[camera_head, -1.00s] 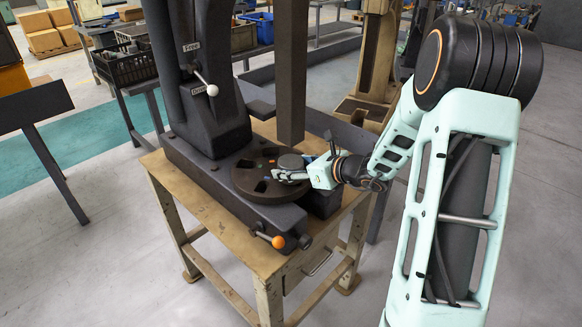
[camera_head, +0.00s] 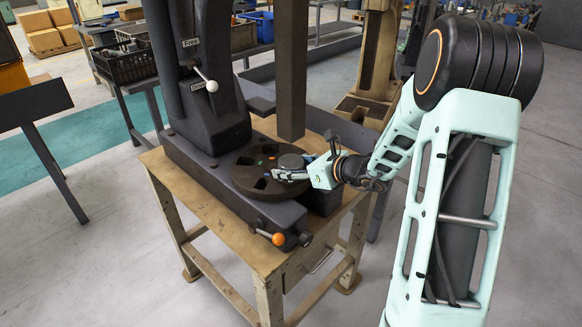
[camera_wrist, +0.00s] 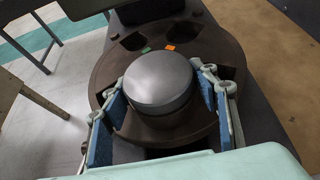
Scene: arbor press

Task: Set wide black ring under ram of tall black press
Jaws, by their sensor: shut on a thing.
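The tall black press (camera_head: 205,80) stands on a wooden table, its square ram (camera_head: 292,70) raised above a round slotted plate (camera_head: 250,182). My gripper (camera_head: 290,174) is low over the plate's right side. In the wrist view my gripper (camera_wrist: 158,88) has its blue-padded fingers on either side of a round dark piece with a smooth grey top (camera_wrist: 157,78). I take this piece (camera_head: 291,161) for the wide black ring; no hole shows in it. It is at the slotted plate (camera_wrist: 225,62), just below the ram's end in the head view. Its underside is hidden.
An orange-knobbed handle (camera_head: 278,239) sticks out at the press's front, and a white-knobbed lever (camera_head: 211,86) on its side. A dark box (camera_head: 322,200) stands right of the plate. A second, tan press (camera_head: 375,70) stands behind. The wooden table (camera_head: 190,185) has bare top at left.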

